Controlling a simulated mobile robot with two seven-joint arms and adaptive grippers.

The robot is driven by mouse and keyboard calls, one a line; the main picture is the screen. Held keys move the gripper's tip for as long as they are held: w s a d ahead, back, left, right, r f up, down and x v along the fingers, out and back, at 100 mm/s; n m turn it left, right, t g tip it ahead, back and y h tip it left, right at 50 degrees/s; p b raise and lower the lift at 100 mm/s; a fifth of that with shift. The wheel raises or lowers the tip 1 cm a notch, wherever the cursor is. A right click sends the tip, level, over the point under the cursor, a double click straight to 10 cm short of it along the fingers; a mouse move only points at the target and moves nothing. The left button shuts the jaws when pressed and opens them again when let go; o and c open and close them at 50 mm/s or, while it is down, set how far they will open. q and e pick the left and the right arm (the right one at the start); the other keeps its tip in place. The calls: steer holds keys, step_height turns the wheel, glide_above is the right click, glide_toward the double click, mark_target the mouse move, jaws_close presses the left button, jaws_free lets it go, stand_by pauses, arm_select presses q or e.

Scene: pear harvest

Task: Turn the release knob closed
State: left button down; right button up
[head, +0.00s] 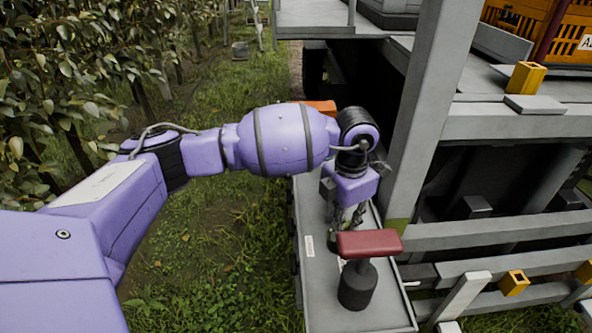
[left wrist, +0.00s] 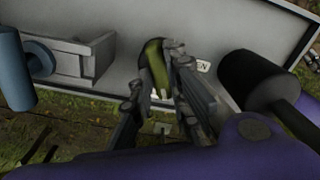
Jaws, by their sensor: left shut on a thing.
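A yellow-green knob (left wrist: 157,60), which I take to be the release knob, shows between my left gripper's fingers in the left wrist view. My left gripper (left wrist: 160,80) is shut on it, above a grey metal tray (left wrist: 235,25). In the head view my left gripper (head: 342,222) points down over the grey tray (head: 318,288), and its fingers are partly hidden behind a red handle. The knob cannot be made out there. A small white label (left wrist: 203,66) ending in "EN" is just right of the fingers. My right gripper is not in view.
A red-topped handle (head: 370,243) on a black post stands close in front of my left gripper. A grey upright beam (head: 430,110) and rails rise to the right. An orange-red block (head: 318,106) is behind my arm. Grass and trees lie left.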

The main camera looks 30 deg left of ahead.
arm_select(q)
steer(key=m, duration=0.3)
steer(key=shift+w+r, duration=0.1)
steer(key=shift+m+b, duration=0.4)
steer(key=shift+m, duration=0.6)
steer(key=shift+r, duration=0.1)
steer(key=c, duration=1.7)
jaws_free()
step_height(320, 180, up, 12)
